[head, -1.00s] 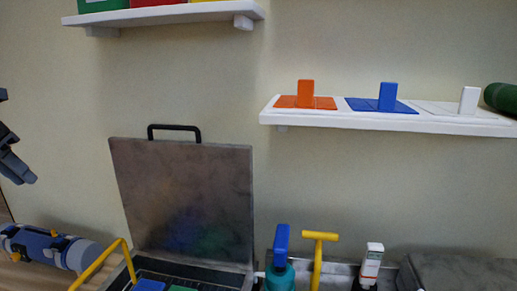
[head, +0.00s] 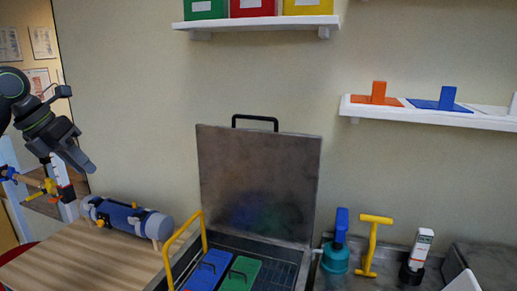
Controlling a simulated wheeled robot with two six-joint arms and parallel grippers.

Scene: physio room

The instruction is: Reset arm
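My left arm comes in from the left edge, and my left gripper (head: 80,148) is raised in front of the wall and doorway. Its two dark fingertips look apart, with nothing seen between them. A white, black and red piece (head: 62,182) shows just below the gripper; I cannot tell whether it touches the gripper or stands behind it. The blue-grey roll (head: 128,219) on the wooden table lies below and to the right of the gripper, apart from it. My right gripper is not in view.
An open metal case (head: 258,185) holds blue (head: 205,272) and green (head: 240,274) blocks, with a yellow handle (head: 203,232) at its left. Two shelves hang above. The wooden table's (head: 100,258) front is clear.

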